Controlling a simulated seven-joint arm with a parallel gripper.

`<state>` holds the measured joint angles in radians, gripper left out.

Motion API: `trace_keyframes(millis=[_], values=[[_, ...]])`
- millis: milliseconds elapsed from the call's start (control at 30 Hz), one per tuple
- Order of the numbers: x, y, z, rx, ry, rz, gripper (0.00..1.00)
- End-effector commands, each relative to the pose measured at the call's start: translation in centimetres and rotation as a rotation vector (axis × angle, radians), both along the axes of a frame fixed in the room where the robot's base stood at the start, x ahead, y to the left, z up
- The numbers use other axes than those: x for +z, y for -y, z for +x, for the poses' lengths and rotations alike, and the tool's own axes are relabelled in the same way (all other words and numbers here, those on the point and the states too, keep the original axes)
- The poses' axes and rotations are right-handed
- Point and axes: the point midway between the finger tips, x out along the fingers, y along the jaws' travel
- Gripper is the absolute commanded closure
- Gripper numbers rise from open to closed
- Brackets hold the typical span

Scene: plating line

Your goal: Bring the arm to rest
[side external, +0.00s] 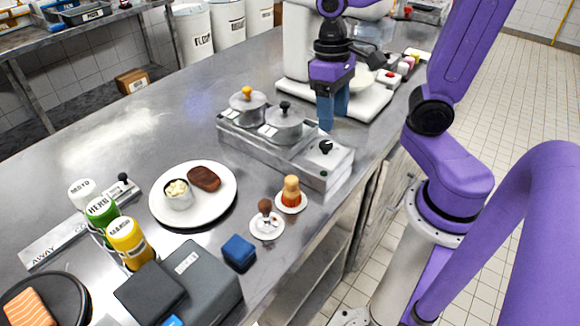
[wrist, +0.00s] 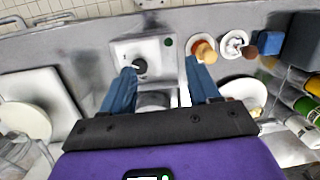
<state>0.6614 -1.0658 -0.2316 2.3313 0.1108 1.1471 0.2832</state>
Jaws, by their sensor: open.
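My gripper (side external: 332,106) is purple with two blue fingers and hangs above the right part of the grey burner unit (side external: 318,171). In the wrist view my gripper (wrist: 160,98) is open, its two blue fingers spread wide with nothing held between them. The black knob (wrist: 139,66) of the burner unit shows beyond and between the fingers. A pot with a black-knobbed lid (side external: 284,122) and a pot with a yellow-knobbed lid (side external: 247,104) stand on the burner unit, left of my gripper.
A white plate (side external: 222,208) holds a brown steak and a small cup. Two small dishes with a brown-knobbed item (side external: 265,207) and an orange-tan item (side external: 291,190) stand nearby. A blue block (side external: 239,251), bottles (side external: 130,240) and a white mixer (side external: 298,50) surround. The counter's back left is clear.

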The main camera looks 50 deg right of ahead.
Motion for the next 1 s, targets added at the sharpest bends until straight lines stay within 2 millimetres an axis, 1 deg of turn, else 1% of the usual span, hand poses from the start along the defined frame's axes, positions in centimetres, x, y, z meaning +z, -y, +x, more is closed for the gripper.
trace_keyframes(millis=[33, 233, 500, 600, 800, 1000], values=[[-0.2, -0.4, -0.7, 0.073, 0.011, -0.001, 0.39], [-1.1, -2.0, -3.2, 0.357, 0.061, 0.003, 0.39], [-2.2, -3.6, -7.2, 0.741, 0.127, 0.018, 0.39], [-2.5, -4.0, -8.5, 0.86, 0.146, 0.026, 0.39], [-2.9, -4.4, -10.1, 1.002, 0.171, 0.037, 0.39], [-2.9, -4.5, -10.4, 1.028, 0.175, 0.04, 0.39]])
